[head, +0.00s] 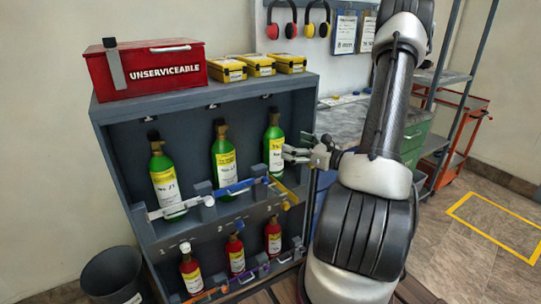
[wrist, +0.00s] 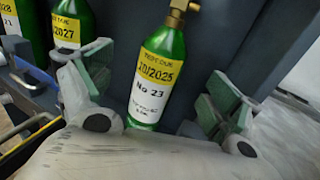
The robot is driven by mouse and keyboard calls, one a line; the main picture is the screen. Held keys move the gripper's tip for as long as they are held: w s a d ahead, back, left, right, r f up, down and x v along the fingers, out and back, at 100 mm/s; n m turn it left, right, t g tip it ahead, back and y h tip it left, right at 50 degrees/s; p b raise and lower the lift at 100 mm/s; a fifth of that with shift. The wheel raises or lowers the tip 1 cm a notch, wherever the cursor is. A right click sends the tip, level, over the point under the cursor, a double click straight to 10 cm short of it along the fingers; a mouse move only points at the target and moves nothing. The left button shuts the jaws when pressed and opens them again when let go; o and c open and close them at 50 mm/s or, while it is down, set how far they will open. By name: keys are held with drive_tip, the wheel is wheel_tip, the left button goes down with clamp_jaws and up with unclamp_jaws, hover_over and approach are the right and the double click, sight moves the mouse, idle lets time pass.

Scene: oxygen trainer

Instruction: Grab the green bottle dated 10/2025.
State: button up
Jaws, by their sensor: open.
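The green bottle dated 10/2025 (wrist: 160,72) shows in the wrist view, with a yellow and white label reading No 23 and a brass neck. It stands upright in the rack and is the rightmost green bottle (head: 274,145) in the head view. My gripper (wrist: 150,100) is open, with one finger to the left of this bottle and the other to its right. The right finger is clearly apart from the bottle. In the head view my gripper (head: 300,153) is at the bottle's right side.
Two other green bottles (head: 224,160) (head: 163,178) stand to the left in the grey rack (head: 110,150). Coloured latch bars (head: 238,187) run in front. Red bottles (head: 236,254) fill the lower shelf. A red UNSERVICEABLE box (head: 150,68) and yellow cases (head: 258,65) sit on top.

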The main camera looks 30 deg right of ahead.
sight(281, 141)
drive_tip(key=x, duration=0.4)
drive_tip(key=shift+d+f+x, duration=0.15)
drive_tip(key=shift+x, duration=1.15)
drive_tip(key=shift+d+f+x, duration=0.15)
drive_tip(key=shift+x, duration=1.2)
drive_tip(key=shift+w, duration=0.1)
drive_tip(key=c, duration=1.9)
clamp_jaws()
drive_tip(key=shift+r, duration=0.2)
